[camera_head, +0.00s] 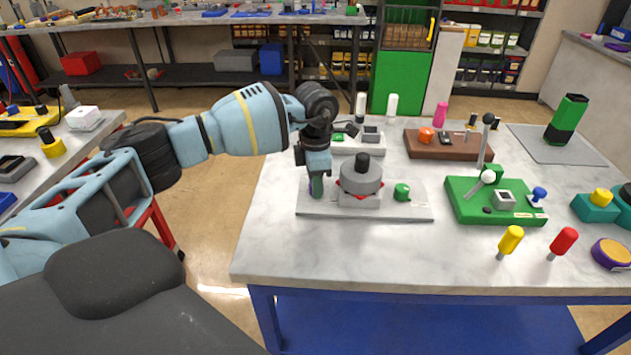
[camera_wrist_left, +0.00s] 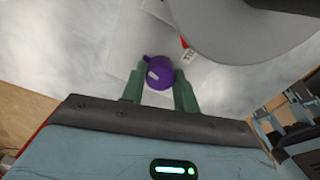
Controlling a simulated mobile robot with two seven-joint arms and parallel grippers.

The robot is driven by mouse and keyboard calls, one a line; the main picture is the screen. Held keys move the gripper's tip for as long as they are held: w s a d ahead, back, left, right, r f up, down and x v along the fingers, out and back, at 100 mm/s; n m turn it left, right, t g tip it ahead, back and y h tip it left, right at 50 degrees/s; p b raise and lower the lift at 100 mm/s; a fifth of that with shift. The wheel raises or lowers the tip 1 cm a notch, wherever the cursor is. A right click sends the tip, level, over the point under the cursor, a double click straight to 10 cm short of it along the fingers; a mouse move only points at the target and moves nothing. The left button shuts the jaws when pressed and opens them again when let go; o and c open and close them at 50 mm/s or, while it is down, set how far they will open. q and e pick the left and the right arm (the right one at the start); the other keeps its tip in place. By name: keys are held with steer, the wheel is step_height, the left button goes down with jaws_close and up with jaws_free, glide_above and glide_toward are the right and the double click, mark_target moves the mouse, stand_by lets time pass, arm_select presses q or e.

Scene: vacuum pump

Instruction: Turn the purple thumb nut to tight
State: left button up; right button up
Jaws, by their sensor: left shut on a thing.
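The purple thumb nut (camera_wrist_left: 160,73) shows in the left wrist view, with a small pale mark on its top. It sits between the two green fingers of my left gripper (camera_wrist_left: 158,86), which is shut on it. In the head view my left gripper (camera_head: 316,186) points down at the left end of the pump's grey base plate (camera_head: 415,208), and the nut is hidden there. The grey round pump body (camera_head: 361,178) with a black knob on top stands just right of the gripper. A red mark and a small printed label show beside the nut in the wrist view. My right gripper is not in view.
A green knob (camera_head: 402,192) is on the plate's right part. A green board (camera_head: 470,212) with levers stands further right. The front left of the table is clear.

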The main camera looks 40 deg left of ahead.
arm_select(q)
steer(key=m, duration=0.4)
steer(key=shift+m, duration=0.3)
steer(key=m, duration=0.4)
steer(key=shift+m+b, duration=0.3)
steer(key=shift+b, duration=0.1)
steer(key=m, duration=0.3)
steer(key=shift+w+m+b, duration=0.1)
steer(key=shift+m+b, duration=0.2)
steer(key=m, duration=0.3)
steer(key=shift+m+b, duration=0.3)
steer(key=shift+b, duration=0.05)
steer(key=m, duration=0.3)
steer(key=shift+b, duration=0.3)
steer(key=shift+m, duration=1)
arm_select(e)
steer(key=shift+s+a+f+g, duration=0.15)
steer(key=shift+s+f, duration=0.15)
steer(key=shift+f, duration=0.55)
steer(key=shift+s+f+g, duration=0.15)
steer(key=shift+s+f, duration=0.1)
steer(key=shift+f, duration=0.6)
arm_select(q)
steer(key=o, duration=1)
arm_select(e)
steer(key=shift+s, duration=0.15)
